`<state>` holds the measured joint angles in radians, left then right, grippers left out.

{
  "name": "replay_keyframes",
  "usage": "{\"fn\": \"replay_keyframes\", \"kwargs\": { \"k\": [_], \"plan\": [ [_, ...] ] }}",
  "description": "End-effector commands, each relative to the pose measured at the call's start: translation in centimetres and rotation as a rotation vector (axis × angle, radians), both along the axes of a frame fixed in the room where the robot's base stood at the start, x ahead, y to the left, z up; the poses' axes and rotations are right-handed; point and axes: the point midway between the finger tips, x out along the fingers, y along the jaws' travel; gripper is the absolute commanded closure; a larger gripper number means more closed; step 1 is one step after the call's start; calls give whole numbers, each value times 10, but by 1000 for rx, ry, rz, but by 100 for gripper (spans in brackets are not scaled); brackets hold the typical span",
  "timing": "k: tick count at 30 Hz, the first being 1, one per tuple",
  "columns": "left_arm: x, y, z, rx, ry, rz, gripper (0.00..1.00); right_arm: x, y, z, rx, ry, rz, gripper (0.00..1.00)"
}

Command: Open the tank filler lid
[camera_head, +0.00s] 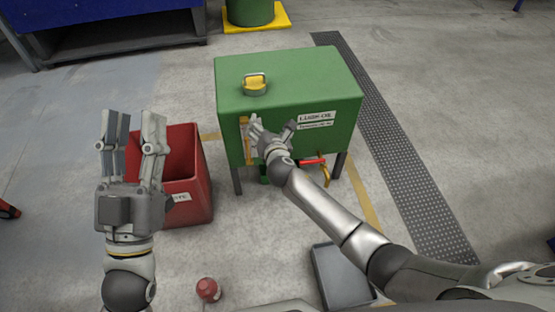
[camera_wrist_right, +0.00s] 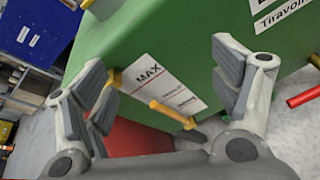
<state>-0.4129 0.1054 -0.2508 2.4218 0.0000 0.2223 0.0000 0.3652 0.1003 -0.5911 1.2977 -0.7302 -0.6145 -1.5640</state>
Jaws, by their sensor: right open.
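The green tank (camera_head: 290,80) stands on legs in the middle of the head view. Its yellow filler lid (camera_head: 255,84), with a grey handle or bail, sits on top near the left and looks closed. My right gripper (camera_head: 268,124) is in front of the tank's front face, below the lid, open and empty. In the right wrist view the open fingers (camera_wrist_right: 165,88) frame the green face, a MAX label (camera_wrist_right: 165,85) and a yellow sight-gauge fitting (camera_wrist_right: 172,114). My left gripper (camera_head: 134,125) is raised at the left over the red bin, fingers spread and empty.
A red bin (camera_head: 185,185) stands left of the tank. A red-handled tap (camera_head: 312,161) sits low on the tank front. A grey tray (camera_head: 338,275) and a small red object (camera_head: 208,289) lie on the floor. A floor grating (camera_head: 390,140) runs along the right.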

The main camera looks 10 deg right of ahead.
Motion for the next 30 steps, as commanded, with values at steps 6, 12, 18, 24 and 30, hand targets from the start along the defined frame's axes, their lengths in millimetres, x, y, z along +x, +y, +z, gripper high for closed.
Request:
{"fn": "replay_keyframes", "kwargs": {
  "k": [6, 12, 18, 24, 30],
  "plan": [
    [0, 0, 33, 0, 0, 0, 60, -24, -13, -28, 166, 114, -70, 17],
    [0, 0, 55, 0, 0, 0, 60, -50, -25, -56, 312, 209, -148, 17],
    [0, 0, 68, 0, 0, 0, 60, -70, -33, -76, 416, 271, -213, 17],
    [0, 0, 73, 0, 0, 0, 60, -80, -36, -85, 460, 296, -241, 17],
    [0, 0, 72, 0, 0, 0, 60, -81, -36, -87, 464, 298, -245, 17]
  ]
}}
